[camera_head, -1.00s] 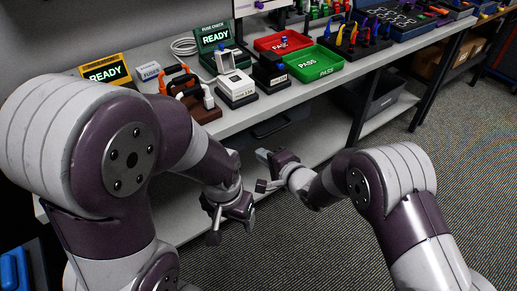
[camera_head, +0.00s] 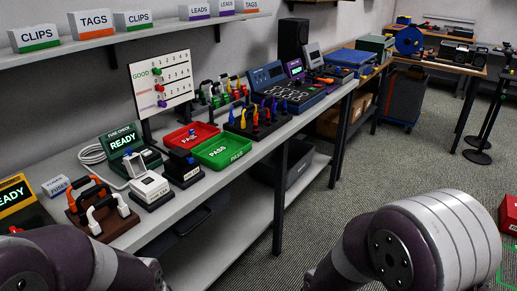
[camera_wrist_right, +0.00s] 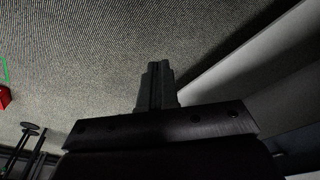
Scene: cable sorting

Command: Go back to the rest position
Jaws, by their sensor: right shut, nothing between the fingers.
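In the right wrist view my right gripper (camera_wrist_right: 156,72) is shut and empty, its two fingers together over bare carpet. A pale shelf or bench edge (camera_wrist_right: 235,75) runs at the right of that view, apart from the fingers. In the head view both my arms show only as upper links along the bottom edge, the left one at the bottom left and the right one at the bottom right. My left gripper is out of the picture.
A long workbench (camera_head: 215,187) carries a red FAIL tray (camera_head: 190,137), a green PASS tray (camera_head: 222,149), a fuse checker reading READY (camera_head: 125,142) and a rack of coloured clips (camera_head: 262,122). A red box (camera_head: 508,215) stands at the right. The carpet (camera_head: 345,185) between is clear.

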